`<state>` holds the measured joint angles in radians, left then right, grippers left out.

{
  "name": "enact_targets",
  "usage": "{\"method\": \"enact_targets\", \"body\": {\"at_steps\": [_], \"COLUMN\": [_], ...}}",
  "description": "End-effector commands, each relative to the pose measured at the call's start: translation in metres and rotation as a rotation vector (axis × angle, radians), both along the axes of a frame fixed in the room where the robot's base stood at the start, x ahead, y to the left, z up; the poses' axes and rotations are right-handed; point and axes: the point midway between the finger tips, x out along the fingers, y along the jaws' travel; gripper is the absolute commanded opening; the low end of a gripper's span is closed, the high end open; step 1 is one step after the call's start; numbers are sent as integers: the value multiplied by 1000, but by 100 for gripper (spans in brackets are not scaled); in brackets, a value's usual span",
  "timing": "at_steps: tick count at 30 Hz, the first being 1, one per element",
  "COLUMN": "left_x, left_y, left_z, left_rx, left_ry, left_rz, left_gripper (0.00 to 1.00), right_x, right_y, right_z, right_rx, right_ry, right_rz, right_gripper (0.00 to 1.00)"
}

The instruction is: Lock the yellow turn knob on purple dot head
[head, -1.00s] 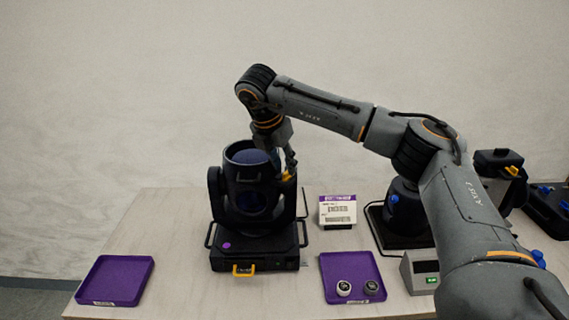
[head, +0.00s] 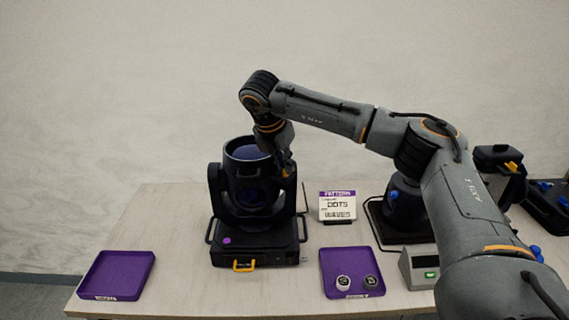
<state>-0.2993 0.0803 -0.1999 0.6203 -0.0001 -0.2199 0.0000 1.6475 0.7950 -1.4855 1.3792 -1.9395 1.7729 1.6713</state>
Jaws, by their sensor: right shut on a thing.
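The purple dot head is a black moving-head light (head: 248,200) on a base with a purple dot (head: 227,241) at its front left. My right gripper (head: 286,168) reaches down from above to the top of the yoke's right arm. It is shut on the yellow turn knob there, which the fingers mostly hide. The knob's exact angle cannot be made out. My left gripper is out of view.
A purple tray (head: 117,275) lies left; another purple tray (head: 330,262) holds two small round discs. A sign (head: 337,206) stands behind it. A grey box with a green display (head: 431,274) and another black fixture (head: 402,205) are right.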

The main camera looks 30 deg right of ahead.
Motion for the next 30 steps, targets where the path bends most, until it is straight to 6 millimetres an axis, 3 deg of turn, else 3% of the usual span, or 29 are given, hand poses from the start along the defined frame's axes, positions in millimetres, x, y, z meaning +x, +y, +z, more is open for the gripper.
{"method": "enact_targets", "body": {"at_steps": [11,21,30], "left_x": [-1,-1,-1], "left_y": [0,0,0], "left_z": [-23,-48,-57], "left_rx": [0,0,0], "left_ry": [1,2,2], "left_rz": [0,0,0], "left_gripper": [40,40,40], "right_x": [-2,-4,-5], "right_y": [-1,-3,-6], "right_z": [-4,-3,-1], "right_rx": [2,1,1], "right_ry": [-4,-4,-4], "right_rz": [176,490,772], "right_gripper": [0,0,0]}}
